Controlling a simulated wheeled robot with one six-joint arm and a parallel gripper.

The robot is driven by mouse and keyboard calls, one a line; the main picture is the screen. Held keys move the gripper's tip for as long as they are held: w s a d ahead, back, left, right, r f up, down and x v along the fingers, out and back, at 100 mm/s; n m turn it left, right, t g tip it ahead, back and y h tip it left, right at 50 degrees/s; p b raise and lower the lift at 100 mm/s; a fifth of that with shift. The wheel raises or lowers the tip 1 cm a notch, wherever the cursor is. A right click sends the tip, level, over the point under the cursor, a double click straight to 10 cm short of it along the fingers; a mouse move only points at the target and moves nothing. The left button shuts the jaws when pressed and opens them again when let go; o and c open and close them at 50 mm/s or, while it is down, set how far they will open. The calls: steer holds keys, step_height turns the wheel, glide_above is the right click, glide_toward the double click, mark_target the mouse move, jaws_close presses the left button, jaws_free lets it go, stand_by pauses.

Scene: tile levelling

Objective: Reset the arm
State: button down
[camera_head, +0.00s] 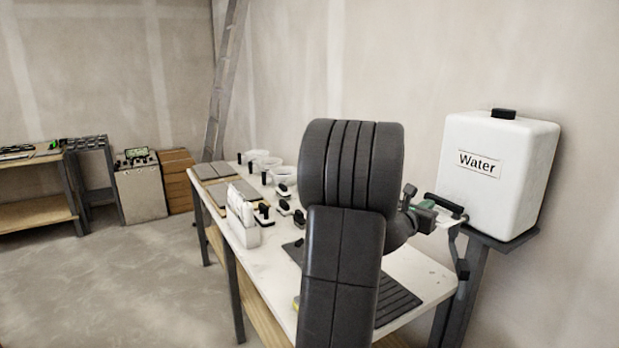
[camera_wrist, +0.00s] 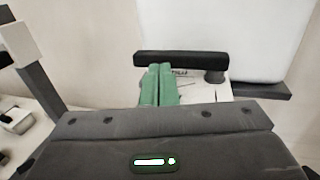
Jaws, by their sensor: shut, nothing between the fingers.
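My arm stands large and dark in the middle of the head view and hides part of the workbench (camera_head: 420,272). My gripper shows in the wrist view with its two green fingers (camera_wrist: 158,70) side by side, shut and empty. In the head view the gripper (camera_head: 428,205) is small and partly hidden behind my arm, close to the front of the water tank (camera_head: 500,170). In the wrist view a black bar-shaped handle (camera_wrist: 180,58) lies just beyond the fingertips. I cannot tell whether they touch.
The white tank sits on a dark metal stand (camera_head: 488,250) against the wall. The bench holds a white rack (camera_head: 243,222), several black-handled tools, white bowls (camera_head: 285,175) and flat tiles (camera_head: 233,193). Another shelf bench (camera_head: 35,203) stands far left. The floor at left is clear.

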steer(key=w+a+b+v, duration=0.1)
steer(key=b+v, duration=0.2)
steer(key=v, duration=1)
steer(key=shift+a+r+n+t+y, duration=0.15)
steer(key=shift+r+n+t+y, duration=0.15)
steer(key=shift+r+n+y, duration=0.1)
steer(key=shift+f, duration=0.15)
